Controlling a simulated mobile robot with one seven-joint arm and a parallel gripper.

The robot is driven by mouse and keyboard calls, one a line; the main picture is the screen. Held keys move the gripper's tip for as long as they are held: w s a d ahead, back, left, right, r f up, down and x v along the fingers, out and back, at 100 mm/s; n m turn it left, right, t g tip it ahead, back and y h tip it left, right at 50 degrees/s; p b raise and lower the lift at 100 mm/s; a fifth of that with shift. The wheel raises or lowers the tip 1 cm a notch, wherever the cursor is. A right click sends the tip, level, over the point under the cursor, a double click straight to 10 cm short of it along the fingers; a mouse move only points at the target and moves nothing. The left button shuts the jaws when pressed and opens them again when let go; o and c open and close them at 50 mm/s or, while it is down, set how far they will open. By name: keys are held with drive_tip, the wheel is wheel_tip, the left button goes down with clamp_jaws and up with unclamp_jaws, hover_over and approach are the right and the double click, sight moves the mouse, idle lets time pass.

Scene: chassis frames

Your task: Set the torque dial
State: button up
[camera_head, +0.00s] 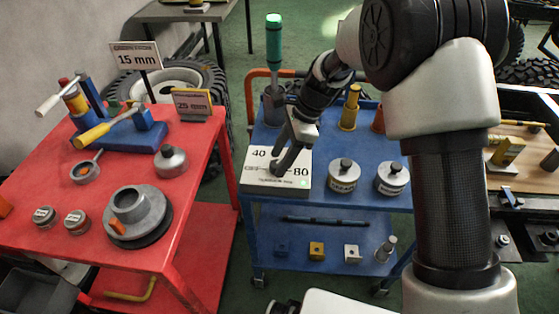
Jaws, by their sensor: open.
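The torque dial sits on a white box (262,176) on the blue cart's top, at its front left corner. The box is marked 40 on the left and 80 on the right, with a small green light at its lower right. My gripper (284,164) is open and reaches down onto the box between the two numbers. It covers the dial's knob, so I cannot tell where the pointer stands or whether the fingers touch the knob. My arm comes in from the right and crosses above the cart.
The blue cart (330,205) also bears two grey lidded pots (344,175), a yellow post (350,108) and a tall green-handled tool (274,45) behind the box. A red cart (205,150) with parts and signs stands left. A wooden-topped bench (535,178) stands right.

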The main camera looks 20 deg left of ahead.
drive_tip(key=shift+s+a+f, duration=0.1)
drive_tip(key=shift+a+f, duration=0.05)
drive_tip(key=shift+f, duration=0.15)
drive_tip(key=c, duration=1)
drive_tip(key=shift+c, duration=0.2)
